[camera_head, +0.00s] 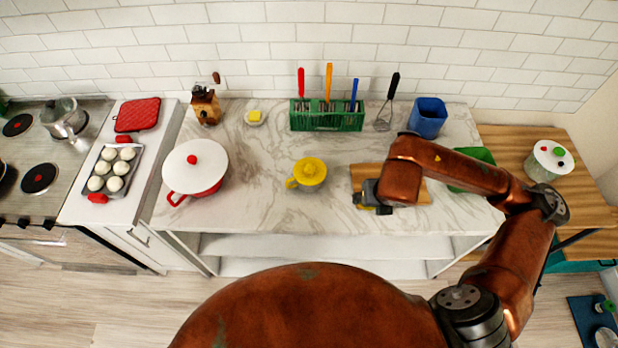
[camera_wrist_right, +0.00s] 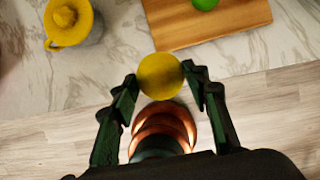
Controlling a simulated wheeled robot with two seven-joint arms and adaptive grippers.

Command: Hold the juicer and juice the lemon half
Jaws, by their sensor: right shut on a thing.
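The yellow juicer (camera_head: 309,172) stands upright on the marble counter, left of the cutting board. It also shows at the upper left of the right wrist view (camera_wrist_right: 68,22), with its ridged cone on top and a handle at its side. My right gripper (camera_head: 371,199) is at the front edge of the counter, to the right of the juicer and apart from it. It is shut on the yellow lemon half (camera_wrist_right: 160,76), which sits between its two fingertips. In the head view the arm hides most of the lemon half. My left gripper is in neither view.
A wooden cutting board (camera_head: 361,173) lies behind my right gripper, with a green round thing (camera_wrist_right: 205,3) on it. A white-lidded red pot (camera_head: 195,167) stands left of the juicer. A green rack (camera_head: 327,121) with utensils is behind. The counter between pot and juicer is clear.

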